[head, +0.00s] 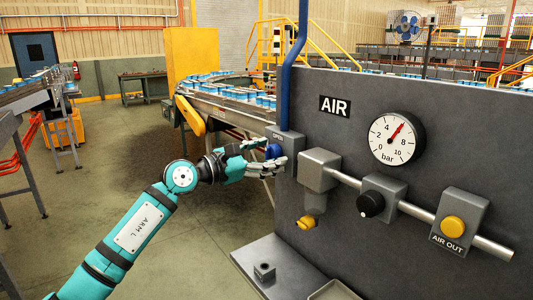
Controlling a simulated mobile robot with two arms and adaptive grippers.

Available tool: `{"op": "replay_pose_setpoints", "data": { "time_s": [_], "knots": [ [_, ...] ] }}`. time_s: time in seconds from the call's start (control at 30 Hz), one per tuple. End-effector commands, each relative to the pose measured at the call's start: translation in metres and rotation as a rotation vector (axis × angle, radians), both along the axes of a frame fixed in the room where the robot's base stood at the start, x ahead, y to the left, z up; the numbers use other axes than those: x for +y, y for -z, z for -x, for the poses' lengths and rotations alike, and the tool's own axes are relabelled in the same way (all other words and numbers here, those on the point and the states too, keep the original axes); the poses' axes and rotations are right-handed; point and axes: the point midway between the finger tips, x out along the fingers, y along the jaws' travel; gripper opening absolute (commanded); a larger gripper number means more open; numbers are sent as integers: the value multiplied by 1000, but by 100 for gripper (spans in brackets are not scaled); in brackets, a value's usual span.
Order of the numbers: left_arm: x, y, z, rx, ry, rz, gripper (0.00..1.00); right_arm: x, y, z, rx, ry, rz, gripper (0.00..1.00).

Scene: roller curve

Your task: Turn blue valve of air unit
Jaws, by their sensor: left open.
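The air unit (450,140) is a dark grey panel that fills the right side of the head view. The blue valve (273,151) shows at the panel's left edge, beside a grey block (287,141) marked OPEN, below the blue pipe (290,80). My left gripper (277,157) is open, with its fingers above and below the blue valve. I cannot tell whether the fingers touch it. Part of the valve is hidden by the fingers. My right gripper is not in view.
A pressure gauge (396,138), black knob (370,204), yellow button (453,227) and yellow knob (306,223) are on the panel. A grey shelf (285,262) juts out below. A conveyor with cans (237,98) runs behind. The floor (100,200) at left is clear.

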Motion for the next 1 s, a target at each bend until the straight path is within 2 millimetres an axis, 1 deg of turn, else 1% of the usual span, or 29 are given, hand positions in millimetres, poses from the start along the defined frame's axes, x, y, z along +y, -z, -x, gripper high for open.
{"op": "replay_pose_setpoints", "data": {
  "time_s": [0.13, 0.17, 0.57, 0.77, 1.0],
  "knots": [
    [0, 0, 0, 0, 0, 0, 64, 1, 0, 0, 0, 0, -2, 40],
    [0, 0, 0, 0, 0, 0, 61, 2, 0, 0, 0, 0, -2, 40],
    [1, 0, 0, 1, 0, 1, 9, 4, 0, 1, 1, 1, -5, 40],
    [1, 0, 0, 10, 0, 7, 9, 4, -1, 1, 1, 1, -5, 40],
    [1, -2, 0, 83, 0, 59, 9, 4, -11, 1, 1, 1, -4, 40]
  ]
}}
